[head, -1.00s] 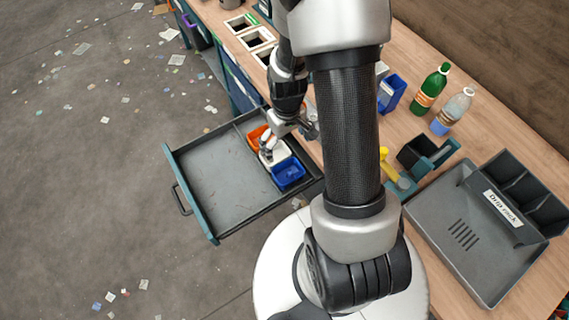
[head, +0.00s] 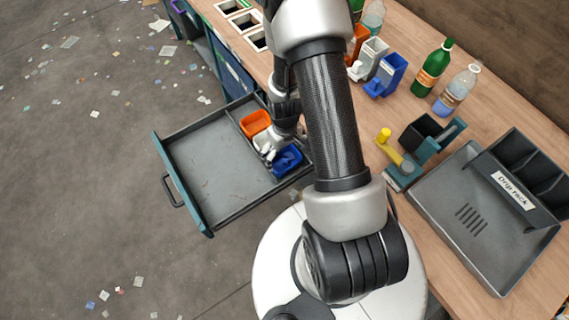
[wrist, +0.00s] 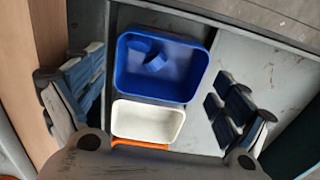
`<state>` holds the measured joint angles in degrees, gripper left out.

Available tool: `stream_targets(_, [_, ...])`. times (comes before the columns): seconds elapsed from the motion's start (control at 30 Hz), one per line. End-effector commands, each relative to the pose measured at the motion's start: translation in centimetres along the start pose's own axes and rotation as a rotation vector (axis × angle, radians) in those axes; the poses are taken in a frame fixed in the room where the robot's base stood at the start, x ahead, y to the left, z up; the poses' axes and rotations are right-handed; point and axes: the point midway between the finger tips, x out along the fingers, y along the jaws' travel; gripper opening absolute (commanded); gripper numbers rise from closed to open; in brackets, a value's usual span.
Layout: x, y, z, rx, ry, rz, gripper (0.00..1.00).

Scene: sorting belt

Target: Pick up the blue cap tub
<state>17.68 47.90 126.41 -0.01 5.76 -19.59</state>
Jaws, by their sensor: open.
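The blue cap tub (head: 289,165) sits in the open drawer, at the near end of a row of tubs. In the wrist view the blue tub (wrist: 190,88) is seen from above with a couple of blue caps inside. My gripper (head: 282,151) is over it in the head view and partly covers it. In the wrist view my gripper (wrist: 160,78) is open, its finger pads apart on the left and right of the tub, with nothing between them touching. The height gap to the tub is hard to tell.
A white tub (wrist: 148,121) and an orange tub (head: 255,122) stand beside the blue one. The drawer (head: 205,165) is otherwise bare. On the bench are a blue dispenser bin (head: 390,74), bottles (head: 433,68) and a drip rack (head: 470,220).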

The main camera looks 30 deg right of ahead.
Motion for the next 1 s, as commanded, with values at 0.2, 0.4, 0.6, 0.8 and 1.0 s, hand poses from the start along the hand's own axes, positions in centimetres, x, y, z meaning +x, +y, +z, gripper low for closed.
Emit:
stream_targets(0.2, [1.77, -0.01, -0.08, -0.001, 0.001, 0.001, 0.93])
stream_targets(0.4, [1.65, 0.00, -0.09, -0.001, 0.002, 0.001, 0.89])
stream_targets(0.6, [1.65, -0.01, -0.09, -0.001, 0.001, 0.001, 0.75])
stream_targets(0.8, [1.65, 0.00, -0.09, -0.001, 0.002, 0.001, 0.69])
stream_targets(1.0, [1.38, 0.01, -0.12, -0.001, 0.002, 0.001, 0.69])
